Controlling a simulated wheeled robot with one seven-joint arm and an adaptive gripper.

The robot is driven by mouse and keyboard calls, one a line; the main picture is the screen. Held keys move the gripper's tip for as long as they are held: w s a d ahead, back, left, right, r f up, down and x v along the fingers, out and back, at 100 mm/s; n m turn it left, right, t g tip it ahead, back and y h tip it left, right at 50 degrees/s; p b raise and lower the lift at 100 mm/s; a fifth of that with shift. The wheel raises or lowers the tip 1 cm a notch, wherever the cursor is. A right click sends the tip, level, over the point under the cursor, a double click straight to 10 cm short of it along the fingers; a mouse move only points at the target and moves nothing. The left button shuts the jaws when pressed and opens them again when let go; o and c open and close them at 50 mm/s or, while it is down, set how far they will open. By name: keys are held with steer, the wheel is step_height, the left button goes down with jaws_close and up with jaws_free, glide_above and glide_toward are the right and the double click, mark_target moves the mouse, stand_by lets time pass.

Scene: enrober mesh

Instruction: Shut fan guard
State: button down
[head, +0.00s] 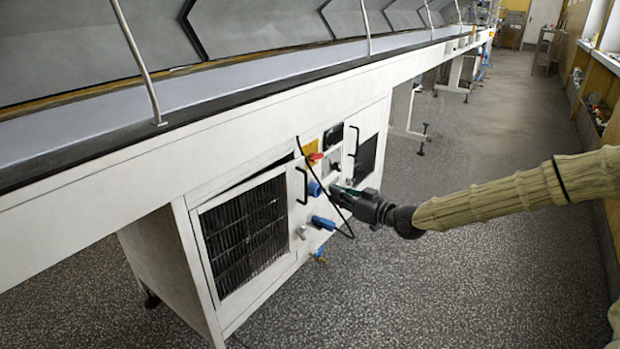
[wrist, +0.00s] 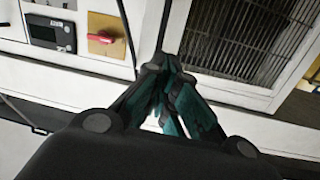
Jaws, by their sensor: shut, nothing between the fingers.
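The fan guard is a white-framed door with a dark vertical-slat grille (head: 243,232), on the left of the white cabinet under the conveyor. A dark wedge gap shows along its top edge, so it stands slightly ajar. A black handle (head: 301,186) is on its right side. My gripper (head: 337,192) is shut and empty, right of the guard near the cabinet front. In the wrist view my shut fingers (wrist: 165,68) have the grille (wrist: 250,40) at upper right. A dark bar runs just beyond the fingertips; I cannot tell whether they touch it.
A red switch on a yellow plate (wrist: 107,41) and a dark display (wrist: 51,33) are beside the guard. Blue connectors (head: 323,222) and a black cable (head: 341,229) stick out from the cabinet front. The conveyor edge (head: 160,142) overhangs above. The floor at right (head: 470,270) is clear.

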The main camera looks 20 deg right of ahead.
step_height(320, 180, up, 2)
steer(key=d, duration=0.2)
steer(key=b, duration=0.5)
glide_toward(303, 165)
steer(key=shift+n+t, duration=0.3)
steer(key=shift+t, duration=0.1)
steer(key=x, duration=0.7)
steer(key=shift+f, duration=0.35)
